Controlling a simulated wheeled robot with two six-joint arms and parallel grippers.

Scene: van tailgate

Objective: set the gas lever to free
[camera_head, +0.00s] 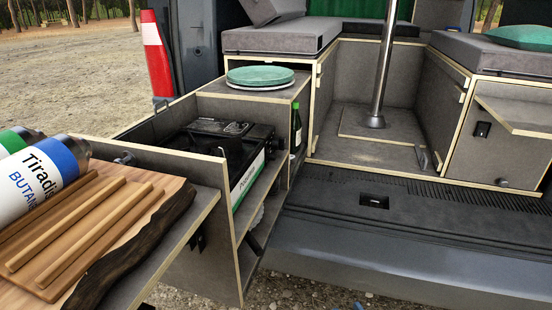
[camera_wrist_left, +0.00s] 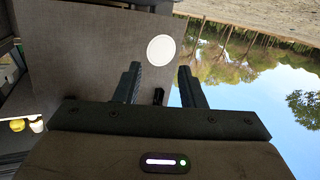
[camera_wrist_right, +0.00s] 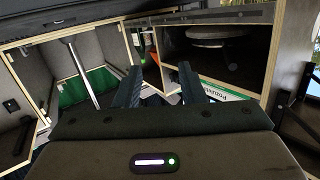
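A black camping stove (camera_head: 235,140) with a white and green label strip (camera_head: 248,180) sits in the pull-out drawer. A gas lever cannot be made out on it. The label also shows, tilted, in the right wrist view (camera_wrist_right: 222,90), with a dark round shape above it. My left gripper (camera_wrist_left: 160,82) is open and empty in the left wrist view, in front of a grey panel with a white disc and trees. My right gripper (camera_wrist_right: 158,82) is open and empty, facing the van interior and the stove compartment. Neither gripper shows in the head view.
Butane canisters (camera_head: 42,172) lie at the left by a wooden board (camera_head: 100,220) on a pull-out shelf. Green plates (camera_head: 260,76) sit on the cabinet, with a green bottle (camera_head: 296,128) beside it. A metal post (camera_head: 384,65) stands in the van. The bare tailgate floor (camera_head: 400,205) is clear.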

